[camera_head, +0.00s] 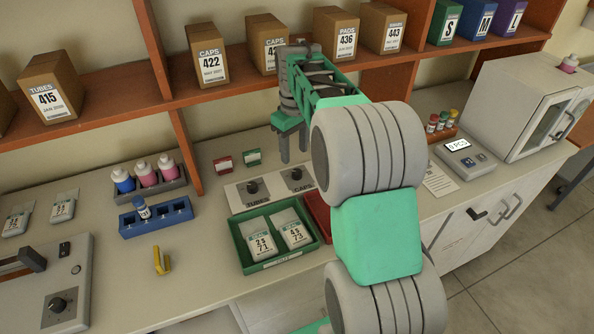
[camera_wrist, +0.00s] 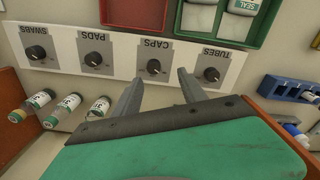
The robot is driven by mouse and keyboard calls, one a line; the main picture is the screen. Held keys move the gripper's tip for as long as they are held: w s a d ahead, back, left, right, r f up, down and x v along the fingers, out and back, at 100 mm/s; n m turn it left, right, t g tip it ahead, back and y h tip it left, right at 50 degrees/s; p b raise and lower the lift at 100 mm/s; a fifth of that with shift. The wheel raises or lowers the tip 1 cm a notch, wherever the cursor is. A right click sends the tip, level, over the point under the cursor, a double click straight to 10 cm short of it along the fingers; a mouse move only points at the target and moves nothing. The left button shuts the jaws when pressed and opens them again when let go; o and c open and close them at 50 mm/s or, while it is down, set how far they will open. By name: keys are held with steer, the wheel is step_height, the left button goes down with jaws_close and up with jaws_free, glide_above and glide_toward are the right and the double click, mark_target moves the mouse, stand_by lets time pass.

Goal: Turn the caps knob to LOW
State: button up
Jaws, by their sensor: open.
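The caps knob (camera_head: 296,174) is a black dial on a white and grey panel on the counter. In the wrist view the caps knob (camera_wrist: 153,67) shows upside down under its CAPS label, between the pads knob (camera_wrist: 93,59) and the tubes knob (camera_wrist: 211,74). My gripper (camera_head: 294,158) is open and points down near the caps knob. In the wrist view the fingertips of my gripper (camera_wrist: 158,77) lie to either side of the caps knob, with a gap between them and nothing held. Whether they are above it or level with it I cannot tell. The knob's setting is too small to read.
The tubes knob (camera_head: 252,187) is close on the left. A green tray (camera_head: 245,262) with white packs and a red tray (camera_head: 318,212) lie in front. The swabs knob (camera_wrist: 36,52) is at the row's far end. A wooden shelf (camera_head: 225,85) with boxes runs behind.

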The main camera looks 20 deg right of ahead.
mark_target(297, 171)
steer(key=shift+w+d+f, duration=0.65)
steer(key=shift+w+f, duration=0.05)
steer(key=shift+f, duration=0.15)
step_height(297, 171, down, 7)
steer(key=shift+f+p, duration=0.15)
steer(key=shift+p, duration=0.3)
jaws_close()
